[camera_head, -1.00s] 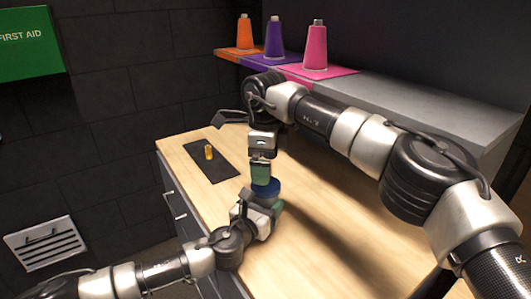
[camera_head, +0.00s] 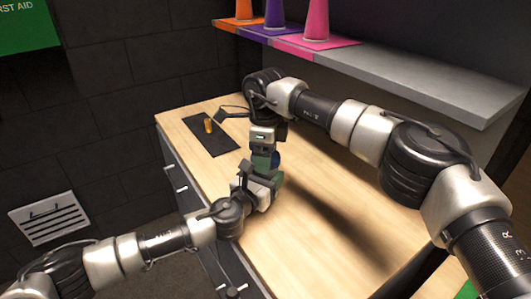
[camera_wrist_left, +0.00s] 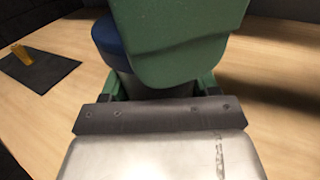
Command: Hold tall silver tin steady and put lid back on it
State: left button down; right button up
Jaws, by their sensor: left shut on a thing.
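My left gripper (camera_wrist_left: 155,95) is shut on the tall silver tin, of which the left wrist view shows only a grey strip (camera_wrist_left: 158,86) between its green fingers. The blue lid (camera_wrist_left: 108,40) is directly above the tin, partly hidden behind a broad green finger of my right gripper (camera_wrist_left: 180,40). In the head view the right gripper (camera_head: 263,160) points down just above the left gripper (camera_head: 262,184), with a bit of the blue lid (camera_head: 276,160) at its right side. The lid's contact with the tin's rim is hidden. Whether the right fingers hold the lid does not show.
An orange item (camera_head: 208,125) stands on a dark mat (camera_head: 222,146) at the far left of the wooden counter (camera_head: 330,215). A grey shelf (camera_head: 425,77) with orange, purple and pink cones runs along the back. The counter's right part is clear, under my right arm.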

jog(key=shift+c, duration=1)
jog(key=shift+m, duration=1)
jog(key=o, duration=1)
jog(key=shift+r, duration=0.1)
notch_tip(320, 180, up, 12)
jog(key=shift+f, duration=0.1)
pick_arm(q)
jog(key=shift+c, duration=0.9)
grip_release()
